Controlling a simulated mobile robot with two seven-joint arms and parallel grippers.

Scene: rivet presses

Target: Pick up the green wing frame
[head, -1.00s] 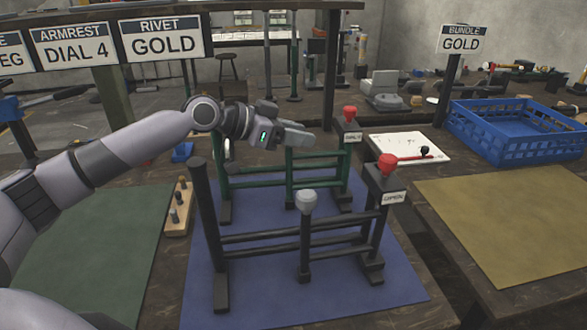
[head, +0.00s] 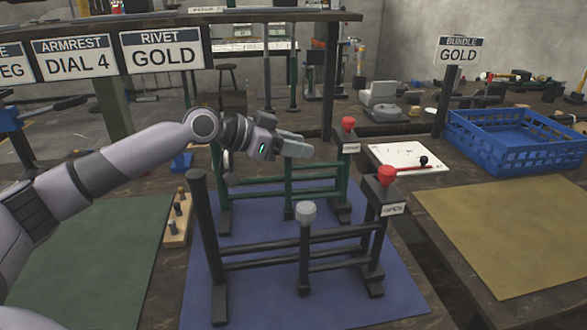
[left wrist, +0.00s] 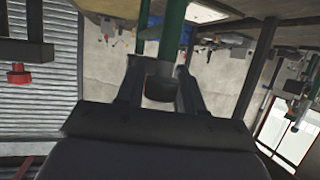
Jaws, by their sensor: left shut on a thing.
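The green wing frame (head: 315,185) stands on the blue mat (head: 240,260), behind a similar dark frame (head: 306,253). It has green posts and rails, with a red knob (head: 348,123) at its right end. My left gripper (head: 300,147) reaches in from the left and is shut at the top of the frame's middle post. In the left wrist view, a green post (left wrist: 174,25) runs towards the fingers (left wrist: 160,80), and a dark part sits between them. The post's top is hidden by the fingers in the head view. My right gripper is not in view.
The dark frame has a grey knob (head: 306,212) and a red knob (head: 386,175). A white board (head: 398,156) and a blue crate (head: 480,155) lie to the right. A peg block (head: 178,225) stands left of the mat. The yellow mat (head: 500,230) and green mat (head: 95,250) are bare.

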